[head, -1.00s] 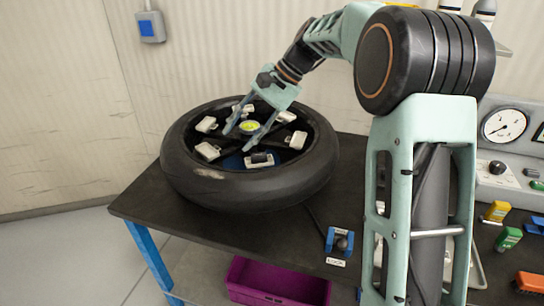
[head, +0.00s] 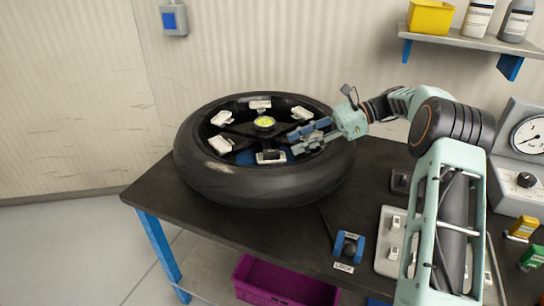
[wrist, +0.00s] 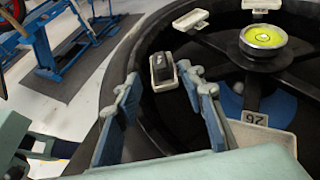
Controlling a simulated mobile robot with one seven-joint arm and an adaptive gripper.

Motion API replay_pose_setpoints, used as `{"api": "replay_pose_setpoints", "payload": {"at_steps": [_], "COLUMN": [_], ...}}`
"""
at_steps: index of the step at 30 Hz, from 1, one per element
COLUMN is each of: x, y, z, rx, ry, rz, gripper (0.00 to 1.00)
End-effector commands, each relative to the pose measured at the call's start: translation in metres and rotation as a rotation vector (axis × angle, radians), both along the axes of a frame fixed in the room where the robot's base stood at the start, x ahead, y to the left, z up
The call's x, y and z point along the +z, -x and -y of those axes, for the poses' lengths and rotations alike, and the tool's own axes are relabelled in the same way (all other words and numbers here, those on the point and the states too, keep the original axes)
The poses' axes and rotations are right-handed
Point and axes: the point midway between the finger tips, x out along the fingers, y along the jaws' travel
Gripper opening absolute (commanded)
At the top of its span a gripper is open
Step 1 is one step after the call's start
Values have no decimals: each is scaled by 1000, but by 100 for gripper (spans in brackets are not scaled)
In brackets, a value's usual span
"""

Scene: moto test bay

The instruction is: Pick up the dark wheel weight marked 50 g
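A small dark weight (head: 270,156) sits in a pale holder at the front of the wheel's inside. It also shows in the wrist view (wrist: 163,70), beyond my fingertips and roughly between them. Its marking cannot be read. The black wheel (head: 230,182) lies flat on the bench. My gripper (head: 294,142) reaches in from the right, over the wheel's right rim, and points left. In the wrist view my gripper (wrist: 165,84) is open, with its blue-padded fingers apart and nothing between them. The weight is apart from the fingers.
Several other pale holders (head: 221,144) ring the wheel's yellow-green hub disc (head: 265,122). One near my right finger bears a number label (wrist: 255,118). A blue-sided lock device (head: 348,246) and a pale tray (head: 385,255) are on the bench. A purple bin (head: 285,285) stands below.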

Motion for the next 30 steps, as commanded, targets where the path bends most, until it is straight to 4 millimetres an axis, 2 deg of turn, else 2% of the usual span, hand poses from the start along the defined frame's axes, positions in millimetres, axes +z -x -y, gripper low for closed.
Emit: {"api": "replay_pose_setpoints", "payload": {"at_steps": [7, 15, 24, 30], "x": [-8, -21, -22, -22], "y": [4, 9, 10, 10], "z": [-19, -54, -58, -58], "rx": [1, 0, -2, -2], "ry": [1, 1, 1, 1], "rz": [2, 3, 4, 4], "gripper": [37, 37, 37, 15]}}
